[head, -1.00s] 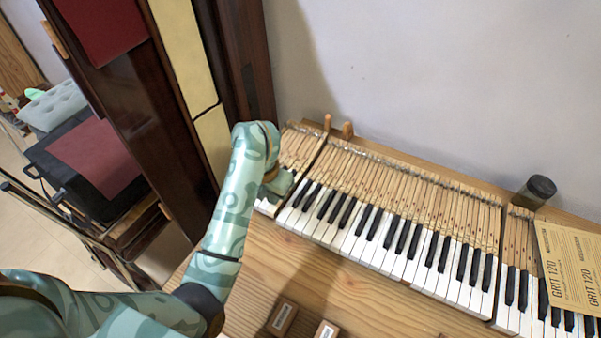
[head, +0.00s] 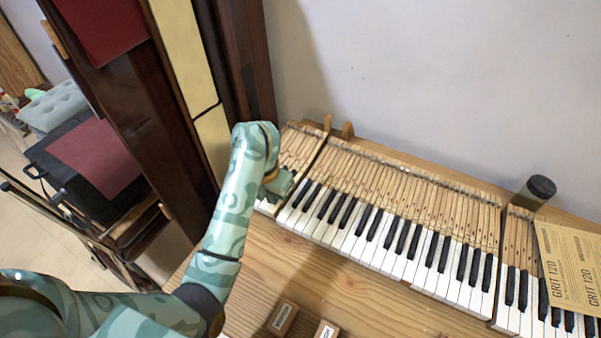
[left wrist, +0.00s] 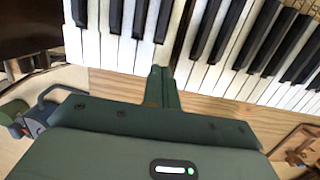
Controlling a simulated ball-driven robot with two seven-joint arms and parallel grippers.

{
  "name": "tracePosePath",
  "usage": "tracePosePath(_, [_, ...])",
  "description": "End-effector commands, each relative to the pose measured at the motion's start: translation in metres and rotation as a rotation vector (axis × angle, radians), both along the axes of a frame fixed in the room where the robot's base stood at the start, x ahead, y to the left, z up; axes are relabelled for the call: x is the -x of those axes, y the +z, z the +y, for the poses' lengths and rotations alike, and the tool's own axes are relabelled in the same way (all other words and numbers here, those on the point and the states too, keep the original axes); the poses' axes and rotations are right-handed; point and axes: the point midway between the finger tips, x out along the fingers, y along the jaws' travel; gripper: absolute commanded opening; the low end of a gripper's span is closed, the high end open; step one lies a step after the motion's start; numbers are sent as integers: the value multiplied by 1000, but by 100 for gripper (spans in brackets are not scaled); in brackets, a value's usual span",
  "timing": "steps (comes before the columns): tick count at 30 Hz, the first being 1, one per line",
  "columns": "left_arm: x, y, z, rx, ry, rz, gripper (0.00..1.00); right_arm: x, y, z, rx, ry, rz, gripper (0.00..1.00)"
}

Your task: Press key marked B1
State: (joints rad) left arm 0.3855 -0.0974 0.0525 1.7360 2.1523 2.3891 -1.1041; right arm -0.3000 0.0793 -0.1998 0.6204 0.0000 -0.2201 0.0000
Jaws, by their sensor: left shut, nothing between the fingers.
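The piano keys (head: 400,240) run along the far side of the wooden bench, from the left end to the right edge of the head view. No B1 mark is readable on any key. My left gripper (head: 284,186) is at the left end of the keyboard, partly hidden behind my arm. In the left wrist view the gripper (left wrist: 160,75) is shut and empty. Its tips are at the front ends of the white keys (left wrist: 118,50), beside a dark gap between key sections. I cannot tell whether they touch a key. My right gripper is not in view.
Two small labelled wooden blocks (head: 282,318) lie on the bench (head: 255,270). A dark cylindrical jar (head: 541,188) and yellow sandpaper sheets (head: 570,265) are at the right. A tall dark wood panel (head: 140,110) stands close to the left of my arm. The bench's middle is clear.

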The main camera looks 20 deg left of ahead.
Motion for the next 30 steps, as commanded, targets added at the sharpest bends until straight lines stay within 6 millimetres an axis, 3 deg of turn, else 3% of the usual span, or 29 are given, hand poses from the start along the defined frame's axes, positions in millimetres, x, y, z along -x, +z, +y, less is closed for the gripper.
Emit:
tracePosePath(14, [0, -2, 0, 0, 0, 0, 0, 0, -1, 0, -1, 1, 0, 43])
tracePosePath(30, [0, -23, 0, 1, 0, 1, 0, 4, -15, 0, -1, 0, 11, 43])
